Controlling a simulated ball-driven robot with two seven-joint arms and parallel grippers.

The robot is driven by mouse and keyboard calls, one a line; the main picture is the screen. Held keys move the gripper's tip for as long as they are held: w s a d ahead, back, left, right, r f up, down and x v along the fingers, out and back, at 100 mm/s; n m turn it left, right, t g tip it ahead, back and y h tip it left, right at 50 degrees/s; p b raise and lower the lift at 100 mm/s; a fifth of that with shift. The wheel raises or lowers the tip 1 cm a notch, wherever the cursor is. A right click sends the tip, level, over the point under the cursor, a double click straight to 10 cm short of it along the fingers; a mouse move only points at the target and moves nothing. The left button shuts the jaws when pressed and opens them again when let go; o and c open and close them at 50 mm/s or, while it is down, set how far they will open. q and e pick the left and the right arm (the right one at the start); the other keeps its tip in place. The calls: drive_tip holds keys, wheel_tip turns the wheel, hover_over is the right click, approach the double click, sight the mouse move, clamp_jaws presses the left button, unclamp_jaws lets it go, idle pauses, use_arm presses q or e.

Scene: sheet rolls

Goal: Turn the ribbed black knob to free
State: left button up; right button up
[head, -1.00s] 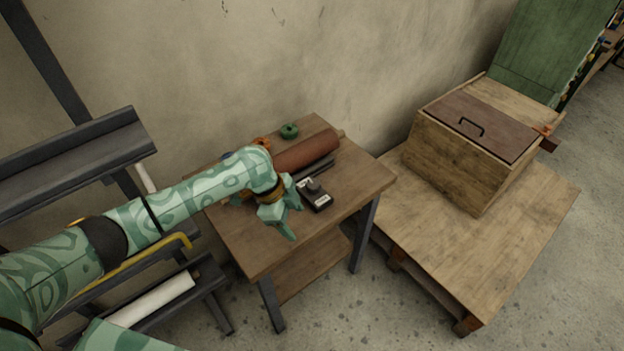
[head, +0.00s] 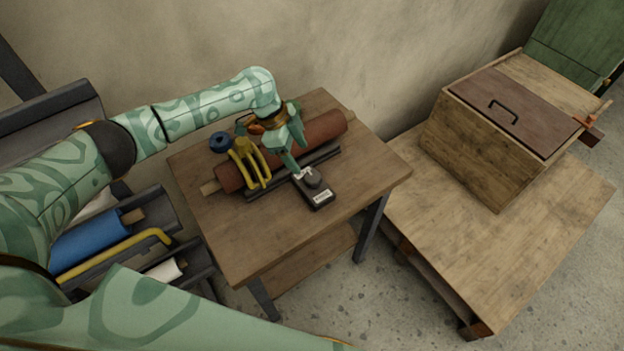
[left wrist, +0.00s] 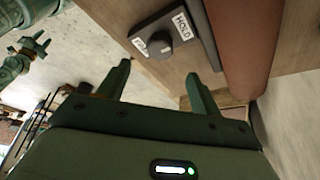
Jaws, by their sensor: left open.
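The ribbed black knob (head: 313,178) sits on a small dark box (head: 320,198) on the wooden table. In the left wrist view the knob (left wrist: 160,46) shows with a white label reading HOLD (left wrist: 182,23) to its right and another label, hard to read, to its left. My left gripper (head: 295,160) is open and empty, beside the knob at the box's far end. In the left wrist view its two fingers (left wrist: 158,72) lie apart, and the knob appears beyond the gap between them. A green part of mine, seemingly the right gripper (left wrist: 32,46), shows small there.
A red-brown roll (head: 325,128) lies behind the box, with a yellow pronged piece (head: 247,163) over its left part. A dark bar (head: 322,156) runs between roll and box. A blue ring (head: 219,142) stands behind. The table's front (head: 250,235) is clear.

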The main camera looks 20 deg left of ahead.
sight(312, 176)
use_arm(q)
drive_tip(key=b+x, duration=0.5)
drive_tip(key=x, duration=0.2)
drive_tip(key=shift+s+f, duration=0.1)
drive_tip(key=shift+f, duration=0.25)
drive_tip(key=shift+d+f+b, duration=0.35)
drive_tip(key=shift+f+b, duration=0.2)
drive_tip(key=shift+b, duration=0.05)
drive_tip(key=c, duration=1)
